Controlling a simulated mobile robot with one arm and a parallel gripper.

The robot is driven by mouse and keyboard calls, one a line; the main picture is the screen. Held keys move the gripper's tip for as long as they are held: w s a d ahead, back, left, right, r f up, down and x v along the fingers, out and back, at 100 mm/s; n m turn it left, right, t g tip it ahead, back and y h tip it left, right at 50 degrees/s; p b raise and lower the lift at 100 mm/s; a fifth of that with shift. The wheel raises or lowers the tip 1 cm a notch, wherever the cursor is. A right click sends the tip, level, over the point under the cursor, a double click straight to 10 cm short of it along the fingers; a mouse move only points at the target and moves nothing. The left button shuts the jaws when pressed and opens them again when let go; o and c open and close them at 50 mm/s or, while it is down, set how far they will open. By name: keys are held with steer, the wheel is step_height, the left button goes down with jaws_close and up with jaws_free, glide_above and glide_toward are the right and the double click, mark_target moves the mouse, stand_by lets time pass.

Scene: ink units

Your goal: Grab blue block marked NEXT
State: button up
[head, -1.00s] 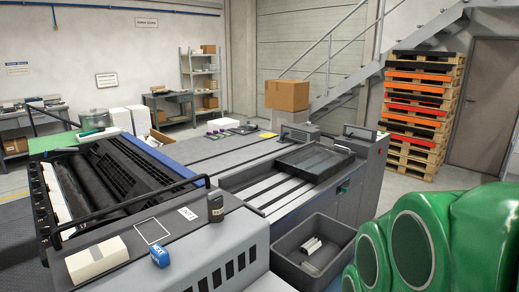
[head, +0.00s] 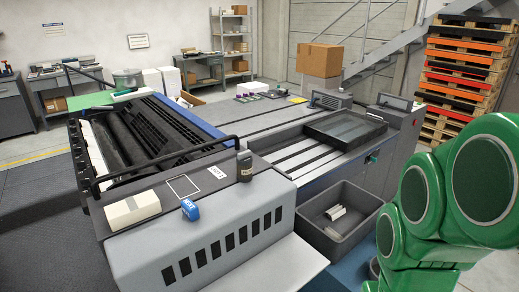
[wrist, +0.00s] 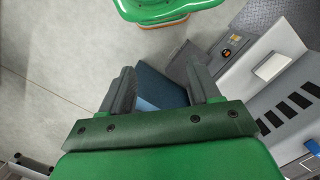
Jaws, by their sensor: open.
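The blue block (head: 190,209) with white lettering lies on the grey top of the press housing in the head view, near its front edge. It is just right of a cream block (head: 132,210). In the wrist view a small blue thing at the right edge, likely the same block (wrist: 312,146), is partly cut off. My gripper (wrist: 160,68) is open and empty in the wrist view, over the floor and a dark blue flat surface, well to the side of the block. The head view shows only my green arm, not the gripper.
A dark round-topped stamp or bottle (head: 244,166) and a small white label (head: 217,172) are near the block. A black rail (head: 165,163) runs behind. A grey bin (head: 357,238) holding a white item stands right of the press. My green arm fills the right side.

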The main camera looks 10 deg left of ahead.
steer(key=w+a+f+n+t, duration=0.1)
steer(key=w+a+n+t, duration=0.25)
steer(key=w, duration=0.95)
steer(key=r+n+t+y, duration=0.2)
steer(key=n+t+y, duration=0.45)
steer(key=y, duration=0.35)
glide_above(187, 206)
steer(key=s+d, duration=0.2)
steer(key=d, duration=0.3)
steer(key=f, duration=0.8)
steer(key=shift+s+a, duration=0.15)
steer(key=shift+s, duration=0.1)
steer(key=shift+f+t, duration=0.3)
steer(key=shift+f, duration=0.05)
steer(key=shift+x, duration=0.85)
steer(key=shift+a+r+x, duration=0.1)
steer(key=shift+r+x, duration=0.05)
steer(key=shift+x, duration=1.4)
steer(key=shift+a+r+x, duration=0.1)
steer(key=shift+x, duration=1.4)
